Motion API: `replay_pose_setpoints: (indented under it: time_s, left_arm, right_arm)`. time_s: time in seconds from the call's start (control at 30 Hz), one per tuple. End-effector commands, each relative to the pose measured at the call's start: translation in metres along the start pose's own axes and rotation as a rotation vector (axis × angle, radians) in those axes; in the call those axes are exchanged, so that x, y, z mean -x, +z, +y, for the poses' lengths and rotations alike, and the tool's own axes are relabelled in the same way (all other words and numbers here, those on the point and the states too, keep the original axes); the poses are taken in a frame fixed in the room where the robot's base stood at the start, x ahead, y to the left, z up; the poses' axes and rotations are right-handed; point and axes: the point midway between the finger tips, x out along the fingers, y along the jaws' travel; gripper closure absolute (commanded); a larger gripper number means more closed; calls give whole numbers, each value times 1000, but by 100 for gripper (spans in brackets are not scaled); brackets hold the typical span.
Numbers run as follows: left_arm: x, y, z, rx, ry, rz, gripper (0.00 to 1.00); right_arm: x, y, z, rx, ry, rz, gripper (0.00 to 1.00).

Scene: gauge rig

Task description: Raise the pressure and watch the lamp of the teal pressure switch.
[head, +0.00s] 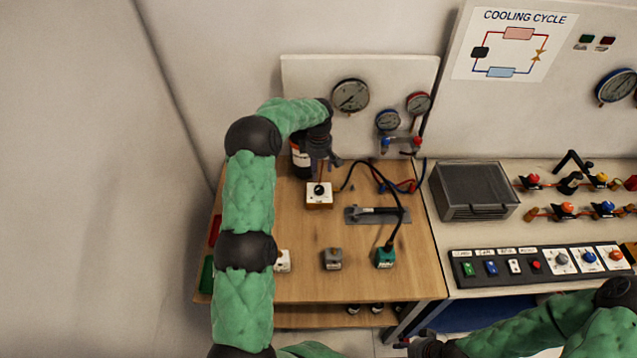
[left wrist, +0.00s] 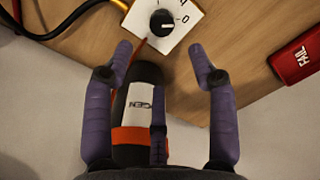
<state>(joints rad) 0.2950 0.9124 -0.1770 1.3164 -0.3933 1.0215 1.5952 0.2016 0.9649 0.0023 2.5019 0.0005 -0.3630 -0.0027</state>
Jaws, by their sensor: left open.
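The teal pressure switch (head: 385,257) stands at the front right of the wooden table, with a black cable rising from its top. Its lamp is too small to make out. A white box with a black knob (head: 319,192) sits further back; it also shows at the top of the left wrist view (left wrist: 162,22). My left gripper (head: 325,160) is open above the back of the table, near the box. In the left wrist view its fingers (left wrist: 160,75) are apart, with a black bottle with an orange band (left wrist: 135,105) below and between them. My right gripper (head: 415,343) is at the bottom edge, its jaws unclear.
A grey block (head: 333,259) and a white block (head: 283,261) stand left of the teal switch. Gauges (head: 350,95) hang on the back panel. A red FAIL plate (left wrist: 298,57) lies at the table's left edge.

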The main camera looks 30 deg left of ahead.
Motion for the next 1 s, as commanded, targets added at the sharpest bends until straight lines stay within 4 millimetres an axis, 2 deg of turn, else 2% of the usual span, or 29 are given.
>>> replay_pose_setpoints:
  time_s: [0.17,0.5,0.63,0.8,1.0]
  left_arm:
    - [-12,-1,0,6,-1,2,42]
    - [-71,-1,0,5,-2,1,42]
    - [-89,0,0,4,-1,1,42]
    - [-102,-1,0,4,1,2,42]
    - [-105,-1,0,4,2,2,42]
  right_arm:
    - [1,1,0,-1,0,-1,60]
    - [0,0,0,-1,0,-1,60]
    - [0,0,0,-1,0,-1,60]
    - [0,0,1,-1,0,-1,60]
    - [0,0,1,-1,0,-1,60]
